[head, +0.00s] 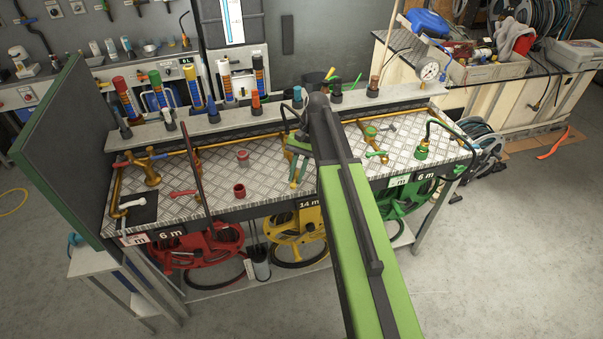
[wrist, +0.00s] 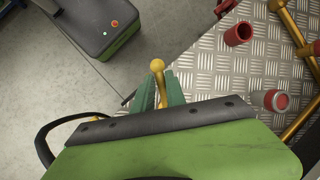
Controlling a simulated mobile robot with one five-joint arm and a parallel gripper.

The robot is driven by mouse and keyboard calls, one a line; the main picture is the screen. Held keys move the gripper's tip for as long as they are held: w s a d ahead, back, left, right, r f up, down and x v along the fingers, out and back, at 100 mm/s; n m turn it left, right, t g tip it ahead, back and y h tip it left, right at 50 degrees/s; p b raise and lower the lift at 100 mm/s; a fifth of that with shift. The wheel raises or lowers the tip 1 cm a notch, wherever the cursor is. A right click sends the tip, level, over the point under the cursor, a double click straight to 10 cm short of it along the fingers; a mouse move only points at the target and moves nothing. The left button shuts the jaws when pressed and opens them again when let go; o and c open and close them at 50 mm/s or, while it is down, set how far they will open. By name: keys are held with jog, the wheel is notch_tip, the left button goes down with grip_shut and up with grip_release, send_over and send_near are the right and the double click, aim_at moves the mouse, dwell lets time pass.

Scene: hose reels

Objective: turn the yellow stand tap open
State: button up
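The yellow stand tap's lever, with a round knob (wrist: 158,66) at its end, shows in the wrist view. It lies between the green fingers of my gripper (wrist: 161,90), with a finger close on each side. I cannot tell whether both fingers press on it. In the head view my gripper (head: 298,171) points down over the middle of the chequer-plate bench top (head: 215,178), above the yellow reel (head: 288,230). The tap's body is hidden behind my gripper and arm there.
A red cup (head: 239,190) and a grey-red fitting (head: 243,158) stand left of my gripper. Red-handled taps are further left; green-handled taps (head: 421,150) are right of my arm. A dark hose arch (head: 196,160) rises left. A shelf of bottles runs behind.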

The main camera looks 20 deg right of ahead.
jog(key=o, duration=0.3)
jog(key=shift+s+a, duration=0.15)
jog(key=shift+o, duration=0.2)
jog(key=p+v, duration=1.5)
jog(key=v, duration=0.2)
jog(key=shift+w+p, duration=0.25)
jog(key=shift+p, duration=0.15)
jog(key=shift+r, duration=0.15)
jog(key=shift+c, duration=0.2)
